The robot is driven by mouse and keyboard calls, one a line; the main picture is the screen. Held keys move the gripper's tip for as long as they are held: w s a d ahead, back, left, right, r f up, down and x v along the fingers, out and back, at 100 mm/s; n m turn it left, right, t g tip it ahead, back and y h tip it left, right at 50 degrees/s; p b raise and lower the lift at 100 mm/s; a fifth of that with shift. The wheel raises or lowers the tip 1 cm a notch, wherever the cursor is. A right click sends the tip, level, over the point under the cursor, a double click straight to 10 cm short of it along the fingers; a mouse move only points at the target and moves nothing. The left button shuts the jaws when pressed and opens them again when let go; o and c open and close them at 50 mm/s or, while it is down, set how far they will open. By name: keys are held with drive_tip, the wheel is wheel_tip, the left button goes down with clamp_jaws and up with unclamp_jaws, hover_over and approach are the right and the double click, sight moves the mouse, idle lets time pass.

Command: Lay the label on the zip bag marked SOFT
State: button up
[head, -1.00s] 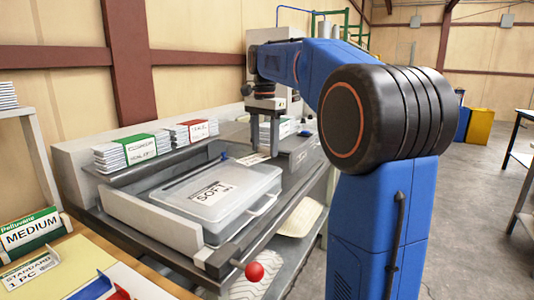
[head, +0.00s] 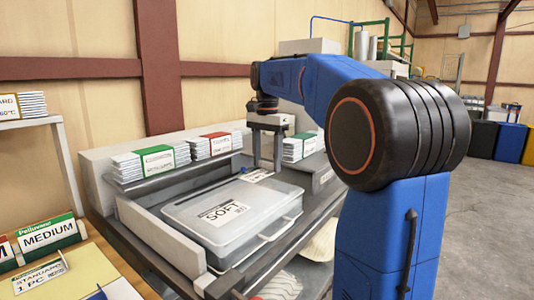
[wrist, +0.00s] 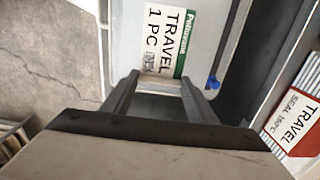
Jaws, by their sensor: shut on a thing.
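The clear zip bag (head: 262,203) lies flat on the dark bench, with a white SOFT marking on its top. My gripper (head: 266,168) points down over the bag's far end. It is shut on a white label with a green band (wrist: 165,42) that reads TRAVEL 1 PC. The label also shows just below the fingertips in the head view (head: 258,175). In the wrist view the fingertips (wrist: 158,84) are at the label's near edge, and the label is over the pale bag. I cannot tell whether the label touches the bag. A blue piece (wrist: 213,82) is right of the label.
A shelf behind holds white stacks with a green band (head: 158,162), a red band (head: 215,145) and another green band (head: 300,146). A raised grey wall (head: 160,235) borders the bag's left side.

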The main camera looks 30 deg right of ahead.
sight(267, 185)
drive_tip(key=shift+f, duration=2.15)
drive_tip(key=shift+f, duration=0.35)
drive_tip(key=o, duration=1.1)
drive_tip(key=shift+r, duration=0.1)
drive_tip(key=shift+r, duration=3.4)
